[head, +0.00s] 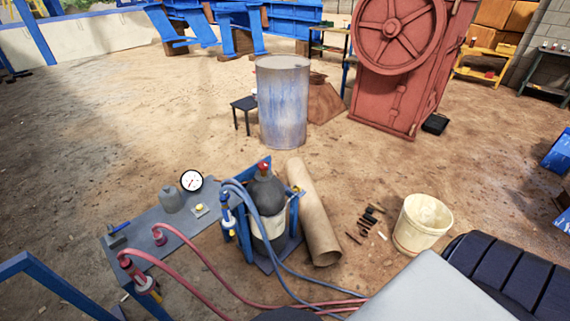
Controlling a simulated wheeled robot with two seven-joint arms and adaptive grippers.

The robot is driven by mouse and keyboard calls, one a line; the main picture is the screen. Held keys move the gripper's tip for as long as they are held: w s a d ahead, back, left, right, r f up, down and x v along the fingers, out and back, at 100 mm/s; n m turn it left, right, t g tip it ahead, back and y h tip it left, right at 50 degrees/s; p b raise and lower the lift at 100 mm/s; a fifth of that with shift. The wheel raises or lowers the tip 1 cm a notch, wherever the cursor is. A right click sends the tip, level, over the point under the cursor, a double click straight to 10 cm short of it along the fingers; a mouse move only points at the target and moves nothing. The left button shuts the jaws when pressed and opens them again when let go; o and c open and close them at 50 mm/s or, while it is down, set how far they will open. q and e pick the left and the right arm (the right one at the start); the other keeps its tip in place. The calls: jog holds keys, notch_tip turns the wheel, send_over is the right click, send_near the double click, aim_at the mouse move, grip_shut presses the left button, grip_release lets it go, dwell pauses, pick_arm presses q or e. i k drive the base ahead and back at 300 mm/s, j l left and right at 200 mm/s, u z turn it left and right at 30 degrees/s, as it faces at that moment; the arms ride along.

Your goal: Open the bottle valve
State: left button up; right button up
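A dark grey gas bottle (267,190) with a pale lower band stands upright in a blue frame (296,218), left of the middle in the head view. A small red valve knob (264,165) sits on its top. Whether the valve is open or closed cannot be told at this size. Blue hoses (243,196) curve past the bottle's left side and partly cover it. Neither my left nor my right gripper shows in this view.
A grey bench (150,235) with a dial gauge (191,180) and red hoses (180,236) adjoins the bottle's left. A brown tube (313,215) leans at its right. Sandy ground is free at left.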

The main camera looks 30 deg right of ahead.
aim_at(262, 165)
jog(key=z, duration=0.85)
jog(key=i+l, duration=0.2)
jog(key=l, duration=0.2)
jog(key=i+l+u, duration=0.1)
jog(key=i+l, duration=0.15)
jog(key=l, duration=0.15)
jog(key=i+l, duration=0.2)
jog(key=l, duration=0.2)
